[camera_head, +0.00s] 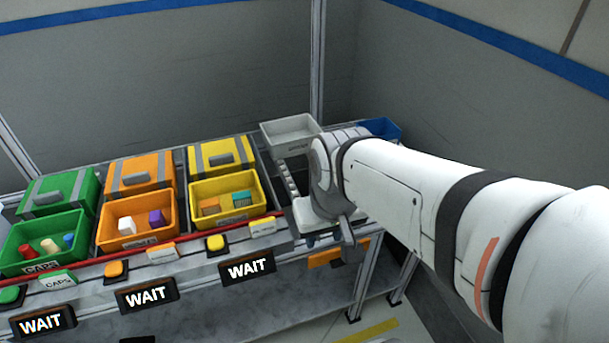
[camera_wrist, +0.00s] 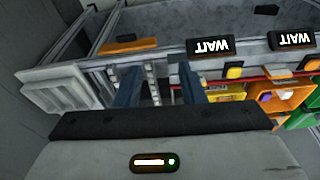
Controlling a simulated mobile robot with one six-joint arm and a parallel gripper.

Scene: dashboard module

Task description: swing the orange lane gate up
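My gripper (camera_head: 329,236) points down at the right end of the bin rack's front edge in the head view. In the wrist view its two fingers (camera_wrist: 158,82) are apart with nothing held between them. The orange lane holds an open orange bin (camera_head: 137,222) with a white and a purple item, and a strapped orange case (camera_head: 140,173) behind it. A red bar (camera_head: 180,243) runs across the lane fronts. A flat orange piece (camera_head: 325,257) shows below my gripper, also in the wrist view (camera_wrist: 128,44). I cannot tell whether either is the gate.
A green bin (camera_head: 44,241) and a yellow bin (camera_head: 228,197) flank the orange one. Orange (camera_head: 116,270) and yellow (camera_head: 215,242) buttons line the front edge, above several WAIT signs (camera_head: 146,295). A grey tray (camera_head: 289,132) and blue bin (camera_head: 381,129) stand behind my arm.

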